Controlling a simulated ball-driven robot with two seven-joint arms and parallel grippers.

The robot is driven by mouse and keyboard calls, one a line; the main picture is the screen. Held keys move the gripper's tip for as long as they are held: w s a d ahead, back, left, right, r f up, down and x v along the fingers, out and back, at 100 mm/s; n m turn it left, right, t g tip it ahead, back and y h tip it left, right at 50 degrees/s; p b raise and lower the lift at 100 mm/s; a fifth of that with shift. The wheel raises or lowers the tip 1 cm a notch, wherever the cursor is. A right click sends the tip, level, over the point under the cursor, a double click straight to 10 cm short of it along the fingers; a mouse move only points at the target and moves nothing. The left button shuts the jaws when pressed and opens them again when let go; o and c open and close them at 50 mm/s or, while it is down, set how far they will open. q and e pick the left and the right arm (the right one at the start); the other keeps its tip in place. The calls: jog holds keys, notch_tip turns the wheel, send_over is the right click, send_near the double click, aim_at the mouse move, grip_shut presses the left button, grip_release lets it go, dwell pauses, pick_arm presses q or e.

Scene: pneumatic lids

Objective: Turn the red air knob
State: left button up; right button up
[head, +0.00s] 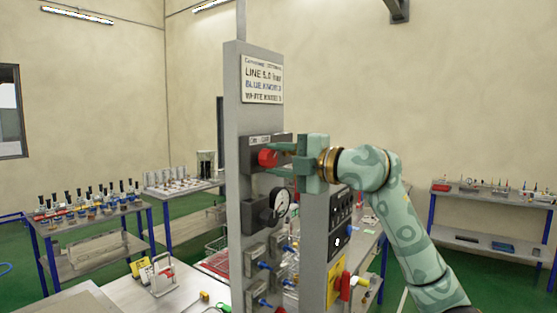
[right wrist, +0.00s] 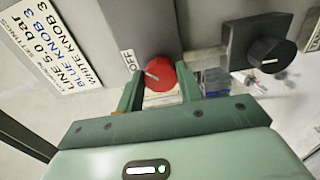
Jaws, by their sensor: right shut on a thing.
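The red air knob (head: 266,158) sits on a grey box on the upright grey panel, below the settings sign. In the right wrist view the red knob (right wrist: 161,74) has a white pointer line slanting up and left, roughly toward the OFF label (right wrist: 128,62). My right gripper (head: 281,159) reaches in from the right, with one finger on each side of the knob. In the right wrist view the gripper (right wrist: 160,84) is shut on the knob, its green fingers at the knob's left and right. My left gripper is not in view.
A black knob (right wrist: 271,52) is on a separate grey block. Several blue-handled valves are lower on the panel. Tables with small items stand left and right.

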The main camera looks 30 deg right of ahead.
dwell(0.4)
jog(key=o, duration=1)
jog(key=shift+d, duration=0.15)
jog(key=shift+s, duration=0.15)
jog(key=shift+s+d+f+b, duration=0.1)
jog(key=shift+s+d+b, duration=0.05)
jog(key=shift+s+b, duration=0.2)
jog(key=b+v, duration=0.6)
jog(key=v, duration=0.9)
jog(key=shift+s+d, duration=0.1)
jog(key=shift+s, duration=0.05)
